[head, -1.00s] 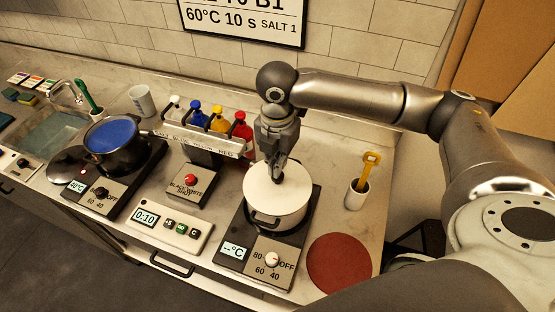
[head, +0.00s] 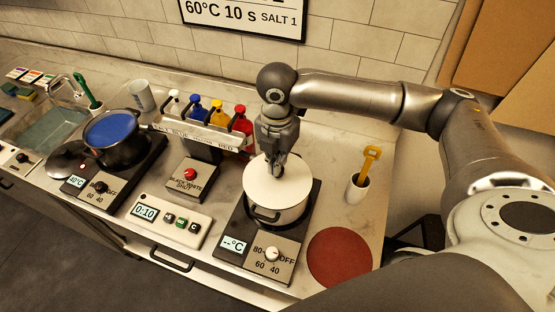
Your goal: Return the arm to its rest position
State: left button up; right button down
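My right arm comes in from the right. Its gripper (head: 275,166) points down over the pale-topped pot (head: 276,196), its fingertips at or just above the cream surface. I cannot tell whether that surface is a lid or the contents, or whether the fingers touch it. The finger gap is too small to read, and I see nothing clearly held. My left gripper is out of view.
The pot stands on a hot plate (head: 231,248). A dye-bottle rack (head: 205,138) is close left of the gripper. A white cup with a yellow tool (head: 358,187) and a red round mat (head: 340,257) are at the right. A blue-filled pot (head: 111,128) stands left.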

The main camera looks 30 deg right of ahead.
jog(key=shift+r+p, duration=0.8)
jog(key=shift+r, duration=2.65)
jog(key=shift+f, duration=0.1)
